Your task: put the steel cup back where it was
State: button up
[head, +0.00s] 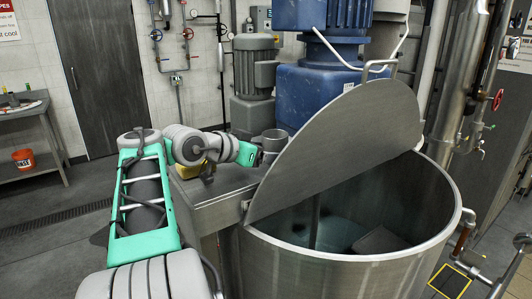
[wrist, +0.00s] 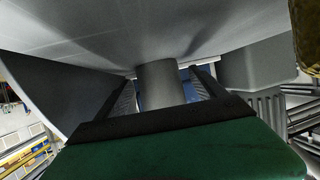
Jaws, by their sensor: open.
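The steel cup (head: 275,140) is a small grey cylinder standing on the steel ledge (head: 225,187) beside the mixer, just left of the raised lid's edge. My gripper (head: 260,156) is at the cup, low over the ledge, reaching in from the left. In the wrist view the cup (wrist: 160,85) stands between my two dark fingers (wrist: 164,78), which are open on either side of it. A narrow gap shows beside the right finger; contact on the left is hard to tell. The cup's lower part is partly hidden by my gripper in the head view.
The half-round lid (head: 340,150) stands tilted up close to the right of the cup, over the open mixer vessel (head: 435,215). A blue motor housing (head: 310,95) and a grey motor (head: 255,65) stand behind. A yellow object (head: 187,171) sits on the ledge under my arm.

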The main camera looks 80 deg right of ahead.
jog(key=v, duration=0.7)
jog(key=p+v, duration=0.1)
jog(key=v, duration=0.2)
jog(key=shift+w+r, duration=0.2)
jog(key=shift+r, duration=0.25)
jog(key=shift+w+a+r+p, duration=0.1)
jog(key=shift+a+r+p, duration=0.2)
jog(key=shift+p, duration=0.95)
jog(key=shift+w+a+p, duration=0.1)
jog(key=shift+a+p, duration=0.05)
jog(key=shift+p, duration=0.45)
jog(key=shift+w+a+f+p, duration=0.15)
jog(key=shift+a+f+p, duration=0.2)
jog(key=shift+p, duration=0.2)
